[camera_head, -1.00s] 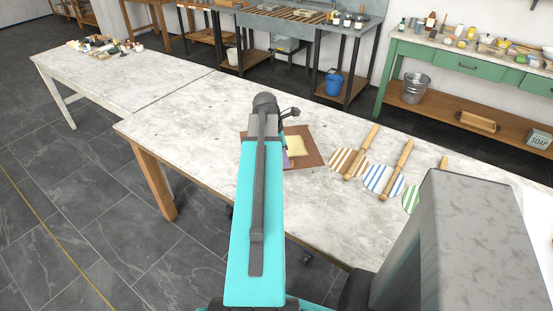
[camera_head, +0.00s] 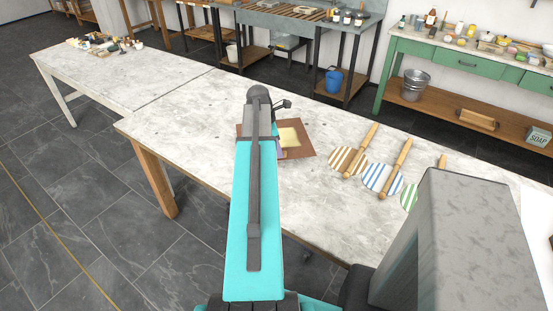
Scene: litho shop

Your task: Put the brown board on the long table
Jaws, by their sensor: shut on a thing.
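The brown board (camera_head: 305,147) is over the near table with the pale marbled top, partly behind my arm. A pale yellow pad (camera_head: 289,137) and a bit of something purple show on it. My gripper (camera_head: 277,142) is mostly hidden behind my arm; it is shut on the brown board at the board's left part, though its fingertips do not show. I cannot tell how far the board is above the tabletop. The long table (camera_head: 225,150) runs from the left back to the right front, with a seam between two tops.
Three striped round paddles with wooden handles (camera_head: 348,160) lie to the right of the board. Small bottles and tools (camera_head: 100,43) sit at the table's far left end. A green bench (camera_head: 470,62) stands at the back right. The left tabletop is largely clear.

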